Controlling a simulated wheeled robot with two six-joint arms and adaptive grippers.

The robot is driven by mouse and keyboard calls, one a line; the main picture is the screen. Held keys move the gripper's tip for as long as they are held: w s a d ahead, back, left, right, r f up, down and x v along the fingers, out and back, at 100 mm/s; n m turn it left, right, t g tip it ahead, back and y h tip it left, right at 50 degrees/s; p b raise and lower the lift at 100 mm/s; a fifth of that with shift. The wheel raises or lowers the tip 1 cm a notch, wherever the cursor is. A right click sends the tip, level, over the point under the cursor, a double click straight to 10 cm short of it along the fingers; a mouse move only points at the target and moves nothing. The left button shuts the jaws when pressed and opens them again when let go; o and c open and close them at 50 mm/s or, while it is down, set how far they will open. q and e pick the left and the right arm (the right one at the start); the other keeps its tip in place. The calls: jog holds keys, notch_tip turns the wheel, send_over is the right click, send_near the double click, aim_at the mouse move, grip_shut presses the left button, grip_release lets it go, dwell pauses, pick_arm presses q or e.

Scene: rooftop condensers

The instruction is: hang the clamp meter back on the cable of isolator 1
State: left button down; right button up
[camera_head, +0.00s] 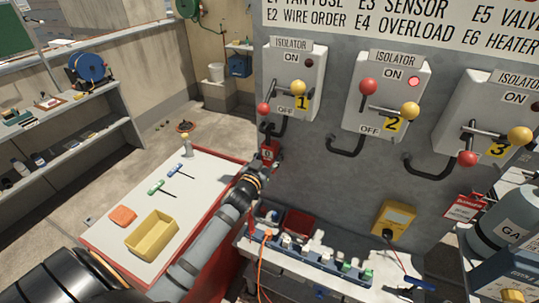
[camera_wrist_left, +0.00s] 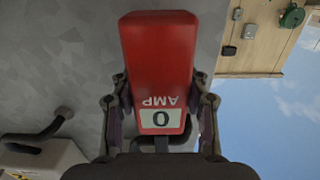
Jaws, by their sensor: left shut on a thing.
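The red clamp meter (camera_head: 269,148) is in my left gripper (camera_head: 262,165), against the grey wall just below isolator 1 (camera_head: 293,78). The black cable (camera_head: 274,130) of isolator 1 curves down right above the meter. I cannot tell whether the meter's jaw is around the cable or only near it. My right gripper is not in view.
Isolator 2 (camera_head: 388,95) and isolator 3 (camera_head: 500,118) hang to the right with their own cables. A white-topped table (camera_head: 150,225) with a yellow bin (camera_head: 152,236) stands below left.

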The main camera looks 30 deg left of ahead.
pick_arm(q)
jog(key=shift+f, duration=0.15)
jog(key=c, duration=0.6)
grip_release()
jog(key=shift+s+f, duration=0.1)
jog(key=shift+s, duration=0.35)
jog(key=s, duration=1.1)
jog(key=shift+d, duration=0.4)
jog(key=shift+s+r, duration=0.1)
jog(key=shift+r, duration=0.1)
jog(key=shift+a, duration=0.1)
